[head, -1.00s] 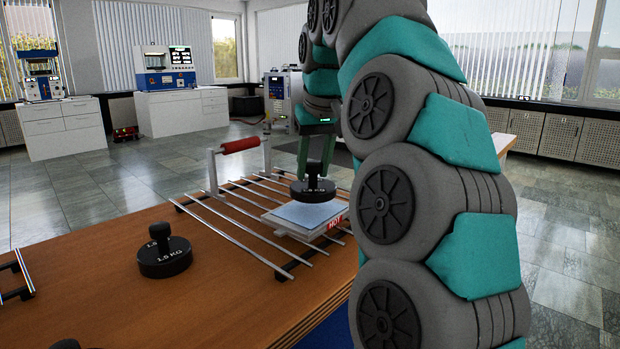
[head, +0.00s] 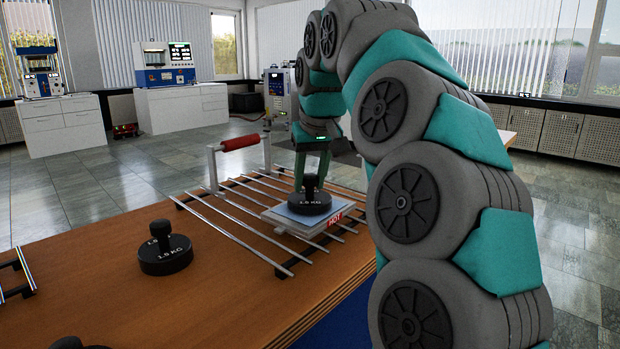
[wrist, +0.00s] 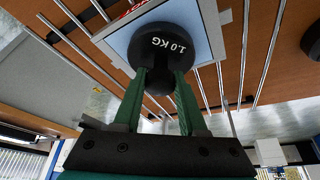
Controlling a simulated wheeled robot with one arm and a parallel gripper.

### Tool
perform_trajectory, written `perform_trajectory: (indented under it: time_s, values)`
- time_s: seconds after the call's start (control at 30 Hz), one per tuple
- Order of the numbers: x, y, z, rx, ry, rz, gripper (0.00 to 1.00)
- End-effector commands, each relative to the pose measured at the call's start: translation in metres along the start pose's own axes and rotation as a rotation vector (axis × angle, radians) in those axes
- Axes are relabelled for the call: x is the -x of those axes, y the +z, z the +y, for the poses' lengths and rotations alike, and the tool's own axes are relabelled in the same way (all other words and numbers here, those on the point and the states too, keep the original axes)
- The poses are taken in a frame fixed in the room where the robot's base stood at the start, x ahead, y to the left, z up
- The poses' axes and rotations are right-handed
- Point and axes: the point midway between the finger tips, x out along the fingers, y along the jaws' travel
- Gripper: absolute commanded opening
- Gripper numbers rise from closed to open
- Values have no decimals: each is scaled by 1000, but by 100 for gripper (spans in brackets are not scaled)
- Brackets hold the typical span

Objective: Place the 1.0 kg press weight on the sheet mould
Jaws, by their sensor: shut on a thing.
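The black 1.0 kg press weight (head: 310,204) shows its "1.0 KG" label in the wrist view (wrist: 170,46). My gripper (head: 311,181) is shut on its knob from above; the green fingers also show in the wrist view (wrist: 160,82). The sheet mould (head: 275,215) is a flat plate with a pale blue top and a red "HOT" tag, lying on a rack of metal bars. The weight is over the blue top, low and roughly upright. I cannot tell whether its base touches the mould. The weight hides the middle of the mould.
The bar rack (head: 217,213) with a red handle (head: 240,144) stands on the wooden table (head: 215,295). A black 1.5 kg weight (head: 165,258) stands left of the rack. Another dark object (head: 72,343) is cut off at the bottom edge. A small dark-railed frame (head: 18,275) is at the left.

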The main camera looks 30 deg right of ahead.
Motion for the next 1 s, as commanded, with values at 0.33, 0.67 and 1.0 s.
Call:
perform_trajectory:
  time_s: [0.33, 0.67, 1.0]
  values:
    - [-2, 1, 0, 0, 1, 1, 44]
    - [-2, 1, 0, 0, 1, 0, 71]
    - [4, -1, 0, -1, 1, 2, 71]
